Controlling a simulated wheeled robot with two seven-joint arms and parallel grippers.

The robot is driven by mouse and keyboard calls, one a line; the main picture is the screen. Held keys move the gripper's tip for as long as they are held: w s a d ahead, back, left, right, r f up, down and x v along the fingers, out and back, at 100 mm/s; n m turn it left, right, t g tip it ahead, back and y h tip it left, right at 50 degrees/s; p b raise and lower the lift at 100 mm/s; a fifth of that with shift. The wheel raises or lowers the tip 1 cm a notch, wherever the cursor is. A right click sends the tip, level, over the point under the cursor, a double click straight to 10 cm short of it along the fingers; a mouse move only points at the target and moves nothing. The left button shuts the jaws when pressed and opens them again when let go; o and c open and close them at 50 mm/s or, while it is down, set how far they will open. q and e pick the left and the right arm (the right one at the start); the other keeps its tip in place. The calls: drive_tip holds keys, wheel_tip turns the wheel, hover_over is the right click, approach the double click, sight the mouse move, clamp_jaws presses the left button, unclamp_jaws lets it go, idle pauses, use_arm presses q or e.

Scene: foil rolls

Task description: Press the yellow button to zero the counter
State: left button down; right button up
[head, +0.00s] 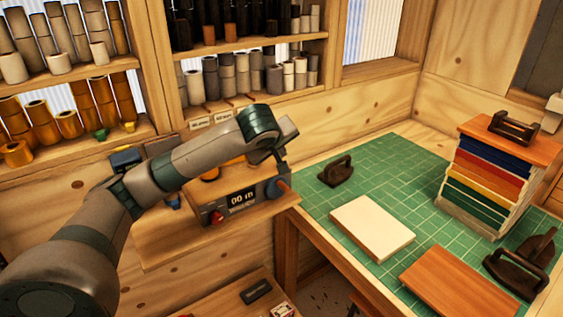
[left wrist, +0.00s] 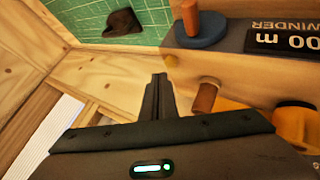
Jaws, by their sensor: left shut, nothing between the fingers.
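The winder (head: 252,207) stands on a wooden shelf left of the green bench, with a dark counter display (head: 242,198) that reads 00 m. The display also shows upside down in the left wrist view (left wrist: 290,41). A small yellow spot (left wrist: 171,61), apparently the yellow button, shows on the winder just beyond my fingertips. Whether they touch it I cannot tell. In the head view I cannot make the button out. My left gripper (head: 281,152) is over the winder, with its fingers (left wrist: 159,80) shut and empty. My right gripper is not in view.
A blue disc with an orange handle (head: 278,187) is on the winder's right end, and a red knob (head: 217,217) on its front. A brown peg (left wrist: 205,96) stands near my fingers. Foil rolls fill the shelves behind. The green mat (head: 310,197) holds a pale block (head: 372,228).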

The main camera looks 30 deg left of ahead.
use_arm(q)
drive_tip(key=shift+r, duration=0.15)
wheel_tip(320, 180, up, 5)
drive_tip(key=p, duration=0.5)
drive_tip(key=shift+f, duration=0.2)
idle(0.8)
